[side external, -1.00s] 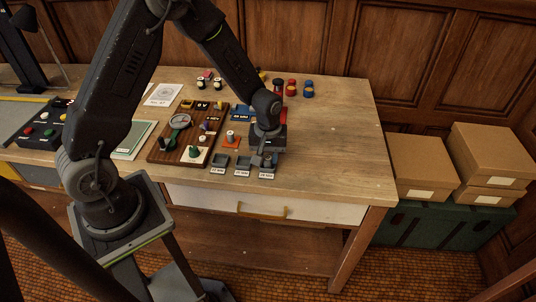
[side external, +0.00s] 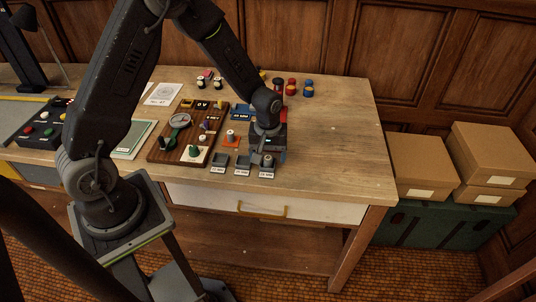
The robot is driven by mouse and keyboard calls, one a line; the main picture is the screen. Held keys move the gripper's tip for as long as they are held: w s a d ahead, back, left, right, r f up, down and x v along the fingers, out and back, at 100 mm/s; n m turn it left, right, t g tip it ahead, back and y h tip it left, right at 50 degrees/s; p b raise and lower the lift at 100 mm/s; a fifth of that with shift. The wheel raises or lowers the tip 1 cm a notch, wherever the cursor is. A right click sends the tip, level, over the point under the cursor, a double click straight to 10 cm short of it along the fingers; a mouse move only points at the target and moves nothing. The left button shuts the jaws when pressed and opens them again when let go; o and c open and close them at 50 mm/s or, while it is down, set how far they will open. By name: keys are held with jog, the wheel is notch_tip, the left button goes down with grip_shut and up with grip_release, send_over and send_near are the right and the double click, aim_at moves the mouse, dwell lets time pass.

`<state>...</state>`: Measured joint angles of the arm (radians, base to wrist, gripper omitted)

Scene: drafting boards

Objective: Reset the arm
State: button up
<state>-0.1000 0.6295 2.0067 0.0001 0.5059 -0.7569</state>
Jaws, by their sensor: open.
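My gripper (side external: 268,156) hangs over the wooden workbench (side external: 335,150), just above the rightmost of three small labelled grey trays. A small grey piece (side external: 267,161) shows at that right tray (side external: 267,173), below or between my fingers. My gripper is open; whether its fingers touch the piece cannot be told. The middle tray (side external: 243,163) and the left tray (side external: 220,160) look empty. My arm reaches in from the left over the bench.
Left of my gripper are an orange base with a small cylinder (side external: 231,138) and a brown board with a dial (side external: 180,120). A button box (side external: 42,128) is far left. The bench's right side is clear.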

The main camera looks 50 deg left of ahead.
jog(key=shift+r, duration=3.35)
jog(key=shift+r, duration=0.1)
jog(key=s+d+r+m+t, duration=0.1)
jog(key=s+r+m, duration=0.1)
jog(key=s+r, duration=0.35)
jog(key=s+d+r+m+t, duration=0.1)
jog(key=s+r+m+t, duration=0.1)
jog(key=r, duration=0.6)
jog(key=s+d+r+m+t, duration=0.2)
jog(key=s+r+m, duration=0.3)
jog(key=s, duration=0.6)
jog(key=shift+s+r+m+t, duration=0.3)
jog(key=shift+r+m, duration=0.1)
jog(key=shift+r, duration=0.3)
